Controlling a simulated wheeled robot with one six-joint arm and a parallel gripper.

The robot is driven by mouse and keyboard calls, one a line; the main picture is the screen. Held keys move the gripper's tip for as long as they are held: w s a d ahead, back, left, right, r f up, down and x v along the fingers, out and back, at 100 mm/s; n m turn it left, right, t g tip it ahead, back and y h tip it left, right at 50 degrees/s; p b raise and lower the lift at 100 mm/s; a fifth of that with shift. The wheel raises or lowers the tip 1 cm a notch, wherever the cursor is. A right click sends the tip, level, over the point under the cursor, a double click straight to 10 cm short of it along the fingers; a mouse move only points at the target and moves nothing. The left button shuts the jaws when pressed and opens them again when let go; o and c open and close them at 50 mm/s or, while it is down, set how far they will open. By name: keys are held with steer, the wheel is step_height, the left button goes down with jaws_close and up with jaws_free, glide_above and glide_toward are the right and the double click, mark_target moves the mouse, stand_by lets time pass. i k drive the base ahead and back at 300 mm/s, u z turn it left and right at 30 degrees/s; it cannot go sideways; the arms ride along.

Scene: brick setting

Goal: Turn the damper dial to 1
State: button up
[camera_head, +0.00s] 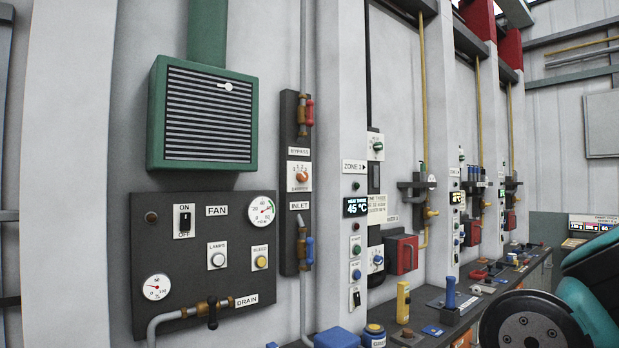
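An orange-red dial (302,177) sits on a white plate with small marks, between the BYPASS and INLET labels on a dark vertical panel. The small word under it is too blurred to read surely, so I cannot confirm it is the damper dial. Its pointer setting is also too small to tell. Other knobs are a green one (378,146) and a blue one (377,260) on the column to its right. My gripper is not in view; only a teal and black part of my arm shows at the lower right.
A dark panel (230,285) with FAN switch, gauges and DRAIN valve is at left, below a green louvred box (158,115). A red valve handle (310,112) and a blue one (309,250) flank the dial. A cluttered bench (460,320) runs along the right.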

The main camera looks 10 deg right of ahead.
mark_target(302, 176)
steer(key=z, duration=0.65)
steer(key=i, duration=1.3)
steer(key=u, duration=0.25)
